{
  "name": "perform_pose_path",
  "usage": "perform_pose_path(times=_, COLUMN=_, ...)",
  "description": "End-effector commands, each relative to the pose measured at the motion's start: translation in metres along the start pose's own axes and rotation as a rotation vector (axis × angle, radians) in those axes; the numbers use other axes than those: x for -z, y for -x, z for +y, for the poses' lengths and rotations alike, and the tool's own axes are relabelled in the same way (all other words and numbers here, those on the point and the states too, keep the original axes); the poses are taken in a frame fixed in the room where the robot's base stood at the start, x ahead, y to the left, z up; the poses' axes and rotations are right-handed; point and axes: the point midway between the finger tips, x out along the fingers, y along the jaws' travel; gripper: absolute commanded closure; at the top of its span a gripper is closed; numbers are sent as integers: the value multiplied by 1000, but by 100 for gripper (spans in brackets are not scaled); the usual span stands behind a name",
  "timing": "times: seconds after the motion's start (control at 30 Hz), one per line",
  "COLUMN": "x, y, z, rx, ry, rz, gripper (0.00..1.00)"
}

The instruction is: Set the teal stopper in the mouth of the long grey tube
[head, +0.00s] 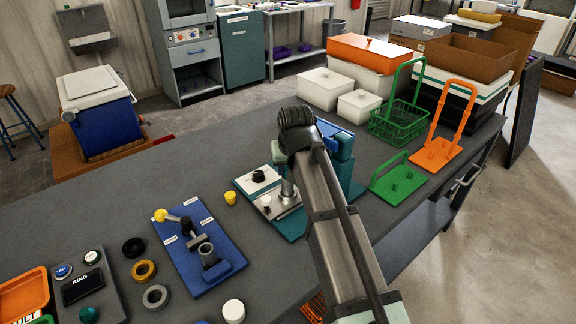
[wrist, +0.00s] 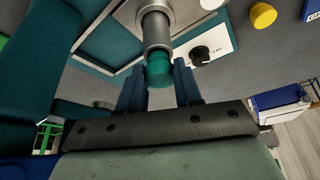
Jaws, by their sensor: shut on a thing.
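The teal stopper (wrist: 159,70) sits between the two blue fingers of my gripper (wrist: 160,82) in the wrist view, and the gripper is shut on it. The long grey tube (wrist: 156,30) is in line with the stopper, and the stopper's far end meets or overlaps the tube's mouth. I cannot tell how deep it sits. In the head view the grey tube (head: 289,191) stands upright on a metal plate on a teal board (head: 246,186). My arm hides the gripper and the stopper there.
A teal upright with a blue top (head: 345,148) stands close beside the tube. A black knob on a white plate (head: 262,177) and a yellow cap (head: 230,197) are nearby. Green (head: 398,184) and orange (head: 437,151) stands are right.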

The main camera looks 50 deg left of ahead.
Motion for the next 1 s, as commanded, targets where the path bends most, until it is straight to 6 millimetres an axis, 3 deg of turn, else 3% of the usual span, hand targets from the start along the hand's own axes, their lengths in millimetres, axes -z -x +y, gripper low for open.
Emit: perform_pose_path(times=1.0, x=-3, y=-7, z=0, rx=0, ry=0, rz=0, gripper=94)
